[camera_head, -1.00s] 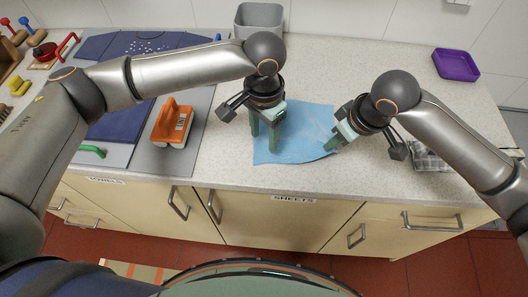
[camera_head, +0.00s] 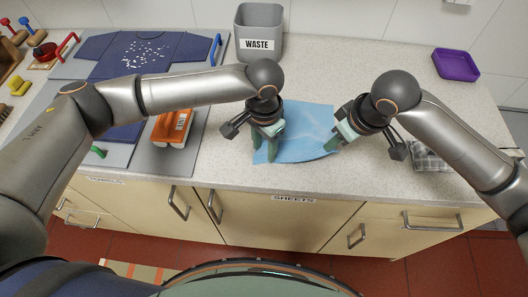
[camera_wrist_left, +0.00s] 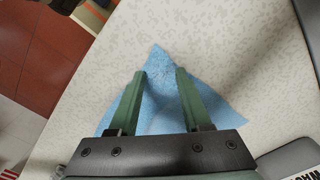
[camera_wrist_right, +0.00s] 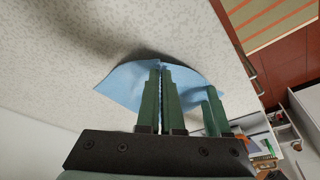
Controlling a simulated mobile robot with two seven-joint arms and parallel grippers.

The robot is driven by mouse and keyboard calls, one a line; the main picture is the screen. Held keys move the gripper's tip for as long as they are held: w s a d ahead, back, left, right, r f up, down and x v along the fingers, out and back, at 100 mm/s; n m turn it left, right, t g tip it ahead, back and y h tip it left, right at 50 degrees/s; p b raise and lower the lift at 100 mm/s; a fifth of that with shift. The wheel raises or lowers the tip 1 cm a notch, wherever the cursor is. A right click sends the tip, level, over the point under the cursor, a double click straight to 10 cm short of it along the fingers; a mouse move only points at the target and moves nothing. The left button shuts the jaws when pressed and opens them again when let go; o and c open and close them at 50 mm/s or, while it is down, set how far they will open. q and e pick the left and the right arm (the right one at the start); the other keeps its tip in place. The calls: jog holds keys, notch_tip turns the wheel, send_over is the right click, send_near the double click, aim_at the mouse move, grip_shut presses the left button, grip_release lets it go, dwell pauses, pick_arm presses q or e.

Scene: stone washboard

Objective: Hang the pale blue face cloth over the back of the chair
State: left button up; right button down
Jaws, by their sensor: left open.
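The pale blue face cloth (camera_head: 308,130) lies on the speckled worktop, with a crease near its right side. My left gripper (camera_head: 265,156) is open, its fingers pointing down at the cloth's front left part. In the left wrist view, a pointed part of the cloth (camera_wrist_left: 158,88) shows between and beyond the two spread fingers (camera_wrist_left: 160,72). My right gripper (camera_head: 333,147) is at the cloth's right front edge. In the right wrist view its fingers (camera_wrist_right: 162,70) are nearly together, with the cloth (camera_wrist_right: 125,84) between and around them. I see no chair back.
A grey waste bin (camera_head: 258,36) stands behind the cloth. A purple tray (camera_head: 456,64) is at the back right. The worktop (camera_head: 380,70) between bin and tray is clear.

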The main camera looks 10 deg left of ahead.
pick_arm(q)
jog(key=shift+f, duration=0.15)
grip_shut()
dwell(0.4)
jog(key=shift+a, duration=0.1)
dwell(0.4)
jog(key=shift+r, duration=2.6)
